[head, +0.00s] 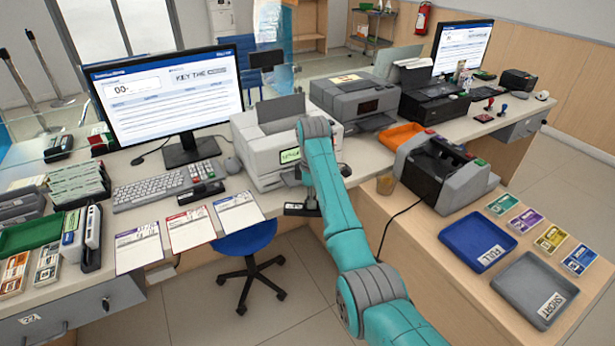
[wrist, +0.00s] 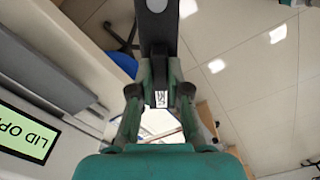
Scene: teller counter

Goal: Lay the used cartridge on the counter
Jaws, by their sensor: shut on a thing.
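The used cartridge (wrist: 158,45) is a long dark bar with a small code label, held between the fingers of my gripper (wrist: 160,85) in the wrist view. In the head view the cartridge (head: 302,210) shows as a black piece beside my arm, in front of the white printer (head: 262,135). My gripper is mostly hidden behind my arm there. The cartridge appears to hang past the front edge of the counter (head: 236,181), above the floor. The printer's screen (wrist: 25,130) reads "LID OP", cut off by the frame.
On the right are a note counter (head: 440,170), a blue tray (head: 455,232) and a grey tray (head: 520,280).

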